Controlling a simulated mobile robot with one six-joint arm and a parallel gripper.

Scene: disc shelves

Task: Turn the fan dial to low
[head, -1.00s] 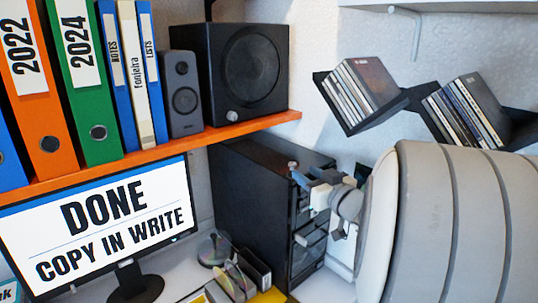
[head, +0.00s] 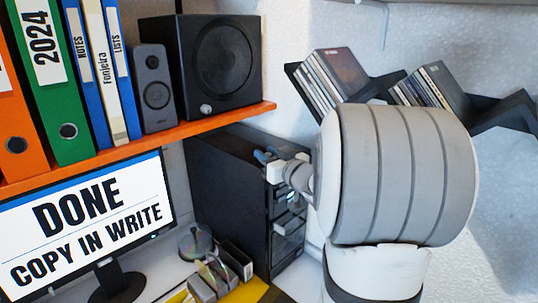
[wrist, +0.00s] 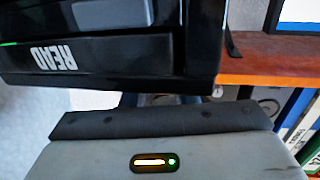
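My gripper (head: 268,157) is at the top front edge of a black tower case (head: 228,180) in the head view. Its small blue-grey fingertips are partly hidden, and I cannot tell whether they are apart or together. No fan dial can be made out clearly. The part of the case by the fingertips is covered by my gripper. In the wrist view, the black case (wrist: 100,60) fills the top left, with an upside-down "READ" label on its front. It stands just beyond my grey gripper body (wrist: 180,150).
An orange shelf (head: 150,146) above the monitor (head: 90,225) holds binders and a black speaker (head: 215,60) with a silver knob. A black zigzag rack (head: 500,112) with disc cases hangs at right. A disc holder (head: 215,270) stands on the desk.

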